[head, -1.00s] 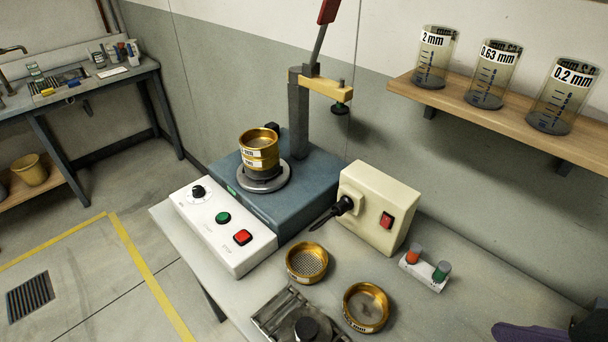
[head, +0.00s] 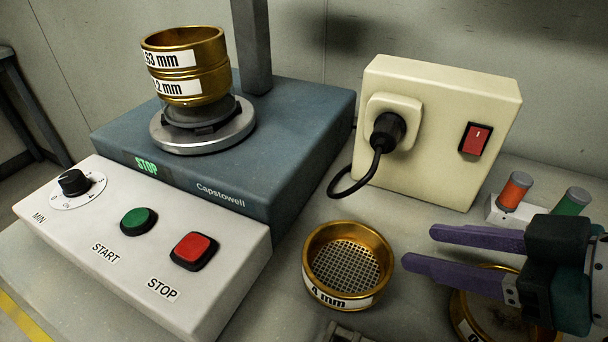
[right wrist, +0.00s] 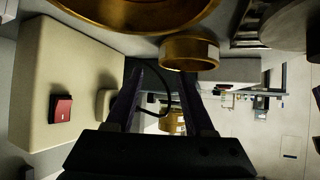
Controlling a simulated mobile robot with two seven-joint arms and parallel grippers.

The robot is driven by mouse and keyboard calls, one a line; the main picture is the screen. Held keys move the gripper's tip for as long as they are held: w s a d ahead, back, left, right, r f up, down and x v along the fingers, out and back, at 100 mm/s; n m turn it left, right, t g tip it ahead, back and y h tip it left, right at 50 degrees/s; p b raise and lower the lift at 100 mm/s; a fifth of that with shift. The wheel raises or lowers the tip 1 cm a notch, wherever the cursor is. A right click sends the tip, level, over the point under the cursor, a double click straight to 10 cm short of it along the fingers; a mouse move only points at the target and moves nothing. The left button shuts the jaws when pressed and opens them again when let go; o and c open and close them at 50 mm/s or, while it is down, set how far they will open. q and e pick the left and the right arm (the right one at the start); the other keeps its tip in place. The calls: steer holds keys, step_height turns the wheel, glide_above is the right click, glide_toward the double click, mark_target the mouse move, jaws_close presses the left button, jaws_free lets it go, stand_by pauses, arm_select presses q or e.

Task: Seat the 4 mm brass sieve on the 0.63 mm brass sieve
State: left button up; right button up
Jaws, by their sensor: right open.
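The 4 mm brass sieve (head: 374,242), with a coarse mesh, stands upright on the bench, empty between my gripper and the shaker. The 0.63 mm brass sieve (head: 205,42) sits on top of the 0.2 mm sieve (head: 205,88) on the shaker's round plate. My right gripper (head: 420,247) is open and empty. Its purple fingers point left, just right of the 4 mm sieve and apart from it. In the right wrist view, a brass sieve (right wrist: 190,50) shows beyond the fingertips, probably the 4 mm one. My left gripper is not in view.
Another brass sieve (head: 462,318) is partly hidden under my right gripper. The cream socket box (head: 445,110) with its black cable stands behind the 4 mm sieve. The shaker's control panel (head: 110,250) is at left. A holder (head: 500,212) with orange and green pieces stands behind my gripper.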

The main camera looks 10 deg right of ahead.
mark_target(358, 231)
steer(key=x, duration=0.3)
steer(key=shift+a+b, duration=0.15)
steer(key=shift+b, duration=0.2)
steer(key=x, duration=0.4)
steer(key=b+x, duration=0.1)
steer(key=shift+w+a+r, duration=0.1)
steer(key=shift+w+a, duration=0.25)
steer(key=shift+a, duration=0.1)
steer(key=shift+c, duration=0.4)
jaws_close()
